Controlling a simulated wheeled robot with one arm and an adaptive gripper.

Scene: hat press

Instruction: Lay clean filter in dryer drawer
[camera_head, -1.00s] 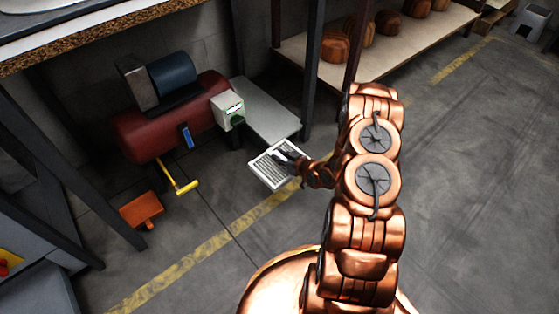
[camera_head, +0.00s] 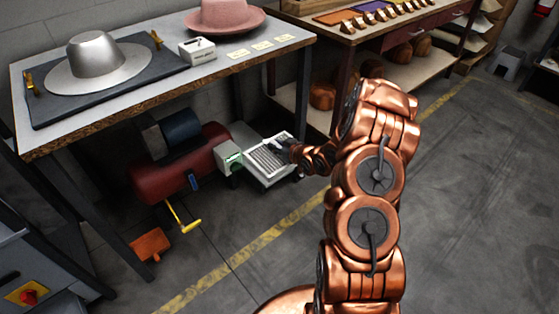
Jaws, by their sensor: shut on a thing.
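The filter (camera_head: 262,161) is a pale, slatted rectangular panel under the workbench. My gripper (camera_head: 283,147) is dark and shut on its upper right part, with my copper arm reaching in from the right. A light grey flat unit (camera_head: 241,132) lies behind and under the filter, which covers most of it. It may be the dryer drawer, but I cannot make out a drawer opening. I cannot tell whether the filter touches it.
A red tank (camera_head: 160,180) with a blue motor stands to the left. A yellow handle (camera_head: 187,223) and an orange block (camera_head: 150,244) are in front of it. The workbench (camera_head: 150,100) and its legs enclose the space. The floor at right is open.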

